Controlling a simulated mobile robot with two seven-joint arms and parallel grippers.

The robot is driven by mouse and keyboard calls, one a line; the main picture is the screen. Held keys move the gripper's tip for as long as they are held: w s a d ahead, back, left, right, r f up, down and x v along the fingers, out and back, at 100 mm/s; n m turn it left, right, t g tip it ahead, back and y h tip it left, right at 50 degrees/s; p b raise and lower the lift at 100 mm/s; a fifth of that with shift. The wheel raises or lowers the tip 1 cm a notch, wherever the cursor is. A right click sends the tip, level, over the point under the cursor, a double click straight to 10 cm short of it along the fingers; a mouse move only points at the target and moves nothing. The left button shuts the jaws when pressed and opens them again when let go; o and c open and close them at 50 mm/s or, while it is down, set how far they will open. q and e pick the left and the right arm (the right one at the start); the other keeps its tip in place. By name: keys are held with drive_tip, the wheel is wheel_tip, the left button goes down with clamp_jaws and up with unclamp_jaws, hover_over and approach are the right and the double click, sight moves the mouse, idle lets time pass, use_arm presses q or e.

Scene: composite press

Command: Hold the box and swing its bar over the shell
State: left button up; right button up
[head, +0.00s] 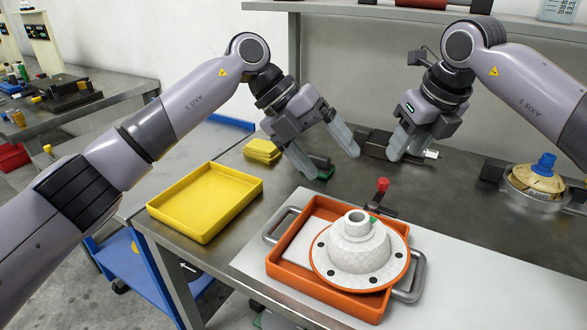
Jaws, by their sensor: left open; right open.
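An orange box (276,268) with a metal handle at each end sits on a pale sheet on the bench. A white flanged shell (345,256) with an orange rim and an upright neck sits in it, overlapping its right side. A red knob (383,184) on a dark bar (379,208) stands at the box's far edge, behind the shell; how the bar joins the box is hard to tell. My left gripper (331,164) is open and empty above the bench, behind and left of the box. My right gripper (404,153) is open and empty, behind the red knob.
A yellow tray (187,228) lies empty at the left edge of the bench. Yellow blocks (262,150) and a dark green-based tool (320,168) lie behind. A round fixture with a blue knob (543,164) stands at the right. The pale sheet (480,292) is clear right of the box.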

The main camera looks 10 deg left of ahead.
use_arm(q)
drive_tip(key=a+f+y, duration=0.1)
drive_tip(key=y, duration=0.1)
drive_tip(key=a+f+m+y, duration=0.1)
drive_tip(key=a+f+y, duration=0.1)
drive_tip(key=y, duration=0.1)
drive_tip(key=w+a+f+y, duration=0.1)
drive_tip(key=f+y, duration=0.1)
drive_tip(key=shift+a+f+m+t, duration=0.1)
drive_tip(key=shift+a+m+t, duration=0.2)
drive_tip(key=shift+m, duration=0.1)
drive_tip(key=shift+y, duration=0.6)
drive_tip(key=shift+a+f, duration=0.2)
drive_tip(key=shift+f, duration=1.65)
drive_tip(key=shift+a+f, duration=0.2)
drive_tip(key=shift+f, duration=1.6)
drive_tip(key=c, duration=1.4)
